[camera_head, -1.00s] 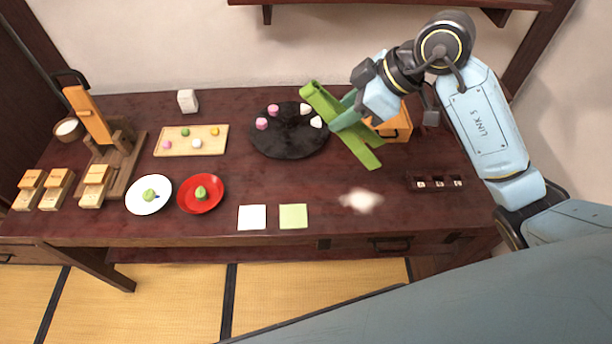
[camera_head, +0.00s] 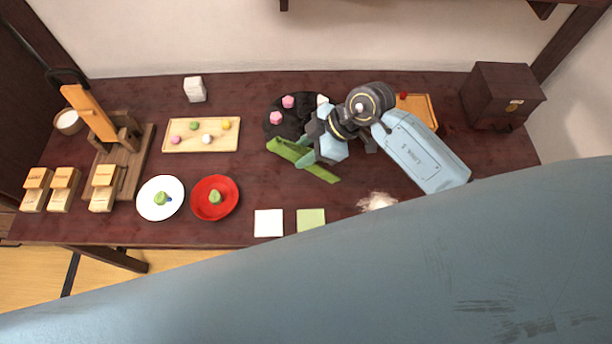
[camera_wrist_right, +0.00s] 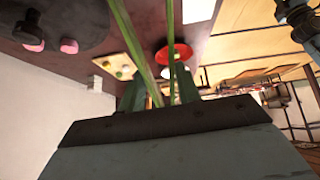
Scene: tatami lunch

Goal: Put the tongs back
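The green tongs (camera_head: 322,172) are in my right gripper (camera_head: 304,161). In the head view they show as two green lengths on either side of the gripper, in front of the black round plate (camera_head: 270,131). In the right wrist view the tongs (camera_wrist_right: 137,45) run out as two thin green arms from between the fingers of my right gripper (camera_wrist_right: 158,95). The fingers look closed around them. The gripper and wrist cover part of the tongs and plate. I cannot tell the tongs' height above the table. My left gripper is not in view.
Pink sweets (camera_head: 288,102) lie on the black plate. A wooden tray (camera_head: 425,108) is partly behind my right arm, and a dark box (camera_head: 500,97) stands at the back right. A white plate (camera_head: 150,207), a red plate (camera_head: 226,205) and a sweets board (camera_head: 186,150) stand left.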

